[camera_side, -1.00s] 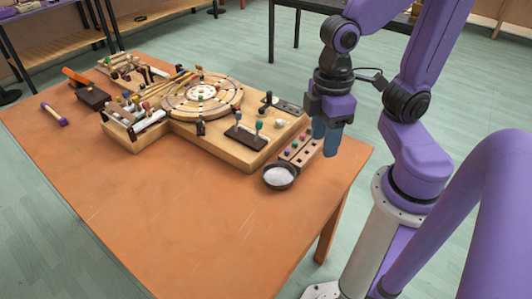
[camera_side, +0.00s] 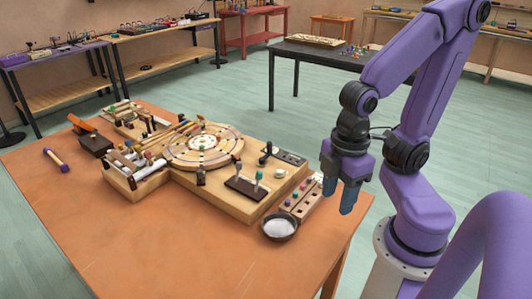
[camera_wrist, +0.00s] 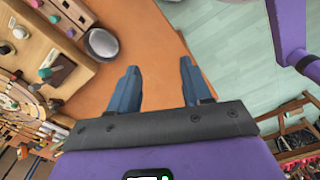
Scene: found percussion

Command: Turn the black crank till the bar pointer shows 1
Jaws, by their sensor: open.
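A wooden board (camera_side: 243,207) with a round ringed disc (camera_side: 203,147) stands on the orange table. A black upright handle with a knob, which looks like the black crank (camera_side: 266,153), stands near the board's back right corner beside a dark panel (camera_side: 290,157). I cannot make out a bar pointer or its number at this size. My gripper (camera_side: 337,197) is open and empty, pointing down right of the board, apart from the crank. In the wrist view its two fingers (camera_wrist: 158,70) are spread over bare table, and the board is at the left.
A dark bowl of white stuff (camera_side: 279,228) and a wooden block with coloured pegs (camera_side: 300,199) lie between board and gripper. A lever stand (camera_side: 245,188) rises from the board. A purple-ended stick (camera_side: 55,160) lies far left. The table's front is clear.

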